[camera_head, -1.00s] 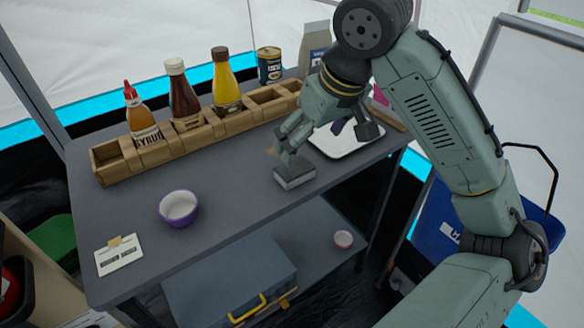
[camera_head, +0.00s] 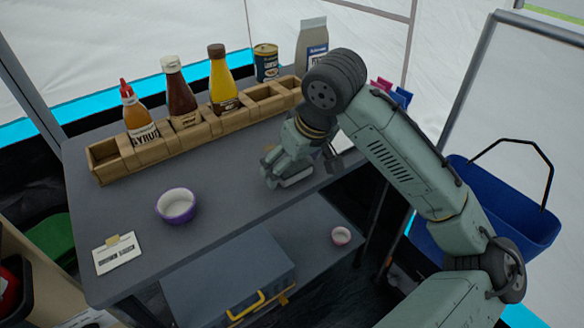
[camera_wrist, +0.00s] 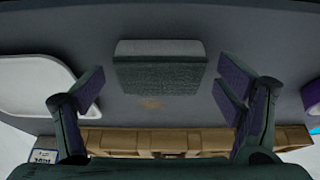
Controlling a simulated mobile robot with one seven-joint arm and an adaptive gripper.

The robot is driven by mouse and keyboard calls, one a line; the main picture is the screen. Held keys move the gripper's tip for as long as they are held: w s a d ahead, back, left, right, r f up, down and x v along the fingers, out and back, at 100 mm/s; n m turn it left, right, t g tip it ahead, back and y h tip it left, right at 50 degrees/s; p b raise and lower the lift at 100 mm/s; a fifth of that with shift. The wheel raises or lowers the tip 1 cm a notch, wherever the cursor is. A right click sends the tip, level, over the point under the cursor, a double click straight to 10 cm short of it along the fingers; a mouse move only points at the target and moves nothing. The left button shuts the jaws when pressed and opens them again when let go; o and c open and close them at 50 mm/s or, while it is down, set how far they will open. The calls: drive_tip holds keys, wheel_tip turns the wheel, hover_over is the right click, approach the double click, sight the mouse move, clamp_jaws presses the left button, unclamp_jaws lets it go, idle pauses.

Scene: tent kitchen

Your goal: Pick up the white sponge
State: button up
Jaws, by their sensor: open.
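The white sponge (camera_wrist: 160,48) lies on the grey table, seen in the wrist view as a pale block with a dark grey-green face toward me. In the head view the sponge (camera_head: 298,179) shows only partly, at the table's front edge beside my fingers. My gripper (camera_head: 277,180) is low over the table there. In the wrist view my gripper (camera_wrist: 160,88) is open, with one finger on each side and the sponge ahead between them, apart from both pads. Whether anything touches it in the head view is hard to tell.
A wooden rack (camera_head: 190,130) with several bottles runs along the table's back. A purple bowl (camera_head: 177,206) and a card (camera_head: 117,253) stand at the left. A white tray (camera_wrist: 32,84) lies beside the sponge, and part of a purple object (camera_wrist: 308,92) is opposite. Bare table (camera_head: 225,185) lies left of my gripper.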

sight(294, 169)
drive_tip(key=shift+c, duration=0.3)
drive_tip(key=c, duration=0.8)
drive_tip(key=shift+c, duration=0.2)
drive_tip(key=shift+r, duration=0.55)
drive_tip(key=v, duration=0.2)
drive_tip(key=shift+s+a+r, duration=0.2)
drive_tip(key=shift+r, duration=0.15)
drive_tip(key=s+d+r+b, duration=0.1)
drive_tip(key=s, duration=1.4)
drive_tip(key=shift+d+r, duration=0.2)
drive_tip(key=shift+d, duration=0.1)
